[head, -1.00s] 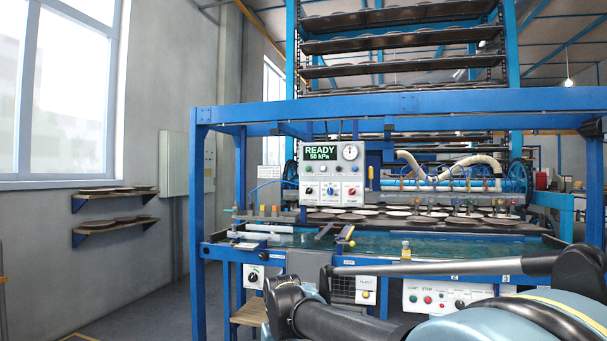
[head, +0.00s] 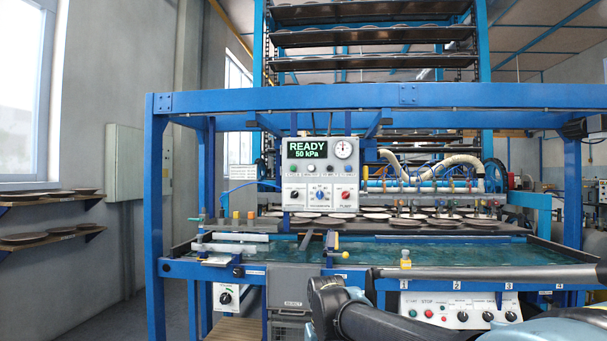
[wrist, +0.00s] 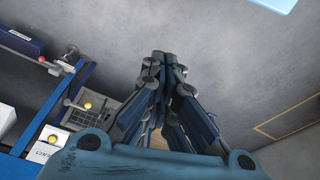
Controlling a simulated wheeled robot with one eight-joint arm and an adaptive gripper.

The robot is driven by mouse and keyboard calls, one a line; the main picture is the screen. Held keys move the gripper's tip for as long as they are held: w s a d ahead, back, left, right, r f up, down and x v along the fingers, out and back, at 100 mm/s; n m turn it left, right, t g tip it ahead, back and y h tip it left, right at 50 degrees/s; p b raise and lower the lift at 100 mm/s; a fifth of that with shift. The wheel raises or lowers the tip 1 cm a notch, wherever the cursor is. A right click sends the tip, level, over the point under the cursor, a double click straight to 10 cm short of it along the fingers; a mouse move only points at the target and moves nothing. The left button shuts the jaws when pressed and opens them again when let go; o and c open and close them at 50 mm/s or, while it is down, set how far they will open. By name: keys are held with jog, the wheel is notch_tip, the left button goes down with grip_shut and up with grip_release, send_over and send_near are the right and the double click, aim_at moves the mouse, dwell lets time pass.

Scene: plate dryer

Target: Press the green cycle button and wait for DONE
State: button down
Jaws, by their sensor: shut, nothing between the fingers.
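The plate dryer's display panel (head: 320,177) shows READY and 50 kPa in green letters, with a round gauge at its right. A lower white control panel (head: 455,309) has a small green button (head: 412,314) under the word START. No green button shows in the wrist view. My gripper cannot be made out in the head view, where my arm crosses the bottom.
A blue frame (head: 408,97) stands around the dryer's water-filled trough (head: 440,252). Wall shelves (head: 48,235) hold plates at the left. In the wrist view, a yellow knob (wrist: 53,139) and the blue rails lie left of my gripper.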

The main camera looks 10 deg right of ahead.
aim_at(293, 169)
jog(key=shift+w+d, duration=0.1)
jog(key=shift+w, duration=0.05)
jog(key=w+r+n+t, duration=0.3)
jog(key=w+r+t, duration=0.4)
jog(key=w+r, duration=4.3)
notch_tip(293, 169, up, 3)
jog(key=shift+a+r+n, duration=0.2)
jog(key=shift+a+n, duration=0.1)
jog(key=shift+a, duration=0.1)
jog(key=shift+w+d, duration=0.45)
jog(key=shift+w, duration=0.95)
jog(key=shift+w+d, duration=0.45)
jog(key=shift+w, duration=0.9)
jog(key=shift+w+d, duration=0.45)
jog(key=shift+w, duration=0.95)
